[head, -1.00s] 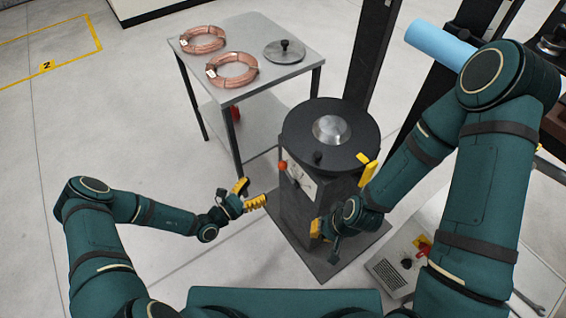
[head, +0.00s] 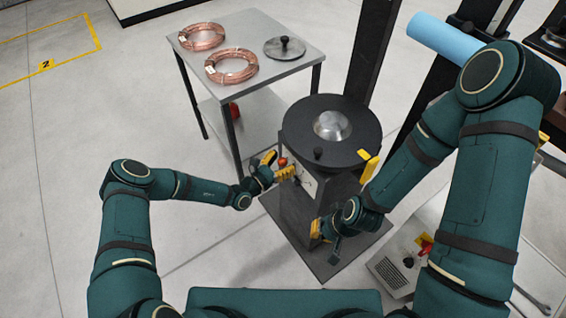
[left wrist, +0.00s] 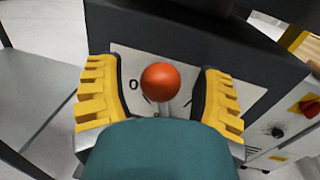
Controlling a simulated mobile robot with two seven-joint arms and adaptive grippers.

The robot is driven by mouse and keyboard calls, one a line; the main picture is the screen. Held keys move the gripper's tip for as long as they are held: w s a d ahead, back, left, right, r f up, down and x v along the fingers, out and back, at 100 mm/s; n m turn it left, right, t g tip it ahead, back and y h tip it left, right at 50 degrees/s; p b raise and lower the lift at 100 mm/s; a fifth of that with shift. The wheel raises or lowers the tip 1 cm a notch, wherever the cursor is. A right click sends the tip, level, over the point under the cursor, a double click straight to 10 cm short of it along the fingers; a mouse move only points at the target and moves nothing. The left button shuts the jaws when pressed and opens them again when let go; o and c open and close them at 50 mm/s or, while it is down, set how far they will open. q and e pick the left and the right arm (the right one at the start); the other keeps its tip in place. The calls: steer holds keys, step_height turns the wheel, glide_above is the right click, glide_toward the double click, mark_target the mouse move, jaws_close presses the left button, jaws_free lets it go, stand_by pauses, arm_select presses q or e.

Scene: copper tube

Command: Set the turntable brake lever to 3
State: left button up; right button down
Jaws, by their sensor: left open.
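The turntable (head: 297,127) is a dark round plate with a silver dome on a dark pedestal, in the middle of the head view. Its brake lever has an orange-red ball knob (left wrist: 161,82), with a light shaft in front of a pale scale plate (left wrist: 133,66). My left gripper (left wrist: 161,98) is open, with one yellow finger on each side of the knob and gaps to both. In the head view it reaches the lever from the left (head: 281,167). My right gripper (head: 341,206) is by the pedestal's right side; its jaw state is unclear.
A grey table (head: 262,76) behind left holds two copper coils (head: 231,67) and a round lid with a black knob (head: 285,48). The floor left of the pedestal is clear.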

arm_select(q)
steer(key=shift+w, duration=0.1)
jaws_close()
stand_by(0.3)
